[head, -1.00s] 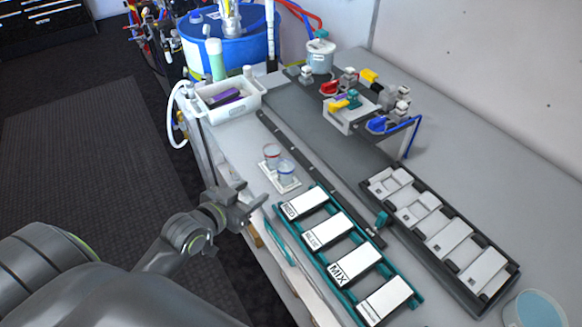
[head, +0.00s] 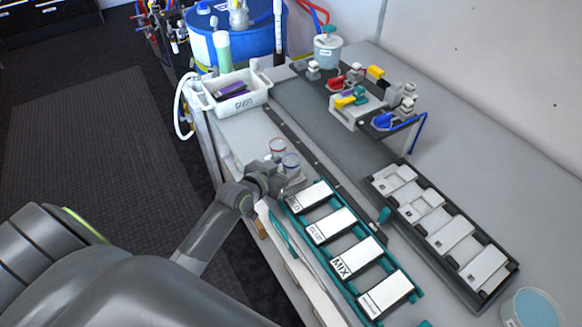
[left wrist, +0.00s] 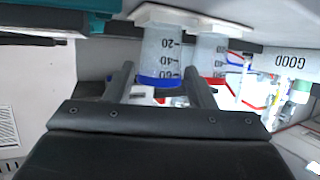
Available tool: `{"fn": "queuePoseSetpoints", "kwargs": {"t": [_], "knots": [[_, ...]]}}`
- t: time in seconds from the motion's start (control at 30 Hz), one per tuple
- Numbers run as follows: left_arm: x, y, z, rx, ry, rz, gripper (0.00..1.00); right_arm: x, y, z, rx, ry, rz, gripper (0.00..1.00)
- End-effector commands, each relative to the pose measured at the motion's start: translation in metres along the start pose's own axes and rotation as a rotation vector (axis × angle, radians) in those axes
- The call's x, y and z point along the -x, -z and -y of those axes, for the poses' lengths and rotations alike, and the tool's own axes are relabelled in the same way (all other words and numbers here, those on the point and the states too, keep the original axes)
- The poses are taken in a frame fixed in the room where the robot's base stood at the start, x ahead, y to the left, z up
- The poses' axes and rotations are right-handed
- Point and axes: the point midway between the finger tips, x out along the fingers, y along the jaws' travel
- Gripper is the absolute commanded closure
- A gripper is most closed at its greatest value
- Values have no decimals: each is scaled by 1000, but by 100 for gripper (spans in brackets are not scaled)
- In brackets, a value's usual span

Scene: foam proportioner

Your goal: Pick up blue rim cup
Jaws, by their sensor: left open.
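The blue rim cup (head: 291,163) is clear and stands upright on a small white tray beside the red rim cup (head: 277,148). In the left wrist view, which is upside down, the blue rim cup (left wrist: 161,52) has dark graduation marks and its blue rim faces my fingers. The red rim cup (left wrist: 211,58) is next to it. My left gripper (head: 275,177) is open and empty, close beside the cups. In the left wrist view its two fingertips (left wrist: 162,80) lie either side of the blue rim; contact cannot be told. My right gripper is not in view.
A teal rack (head: 291,214) of labelled white blocks lies close in front of the cups. A white bin (head: 263,97) stands behind them. A dark rail (head: 315,160) runs along their right, with a black tray (head: 489,297) of grey-white blocks beyond.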

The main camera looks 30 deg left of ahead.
Motion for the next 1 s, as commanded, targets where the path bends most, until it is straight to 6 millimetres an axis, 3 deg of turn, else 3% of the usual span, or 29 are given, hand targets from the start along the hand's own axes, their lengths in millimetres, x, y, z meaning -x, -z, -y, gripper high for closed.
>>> {"fn": "queuePoseSetpoints", "kwargs": {"t": [0.4, 0.73, 0.93, 1.0], "knots": [[-49, 1, 0, 1, -1, -1, 50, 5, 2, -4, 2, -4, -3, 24], [-53, 0, 0, 0, 0, -1, 50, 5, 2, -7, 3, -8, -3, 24], [-53, 0, 0, 0, 0, 0, 77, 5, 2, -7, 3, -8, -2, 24], [-53, 0, 0, 0, 0, 0, 77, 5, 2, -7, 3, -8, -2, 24]]}}
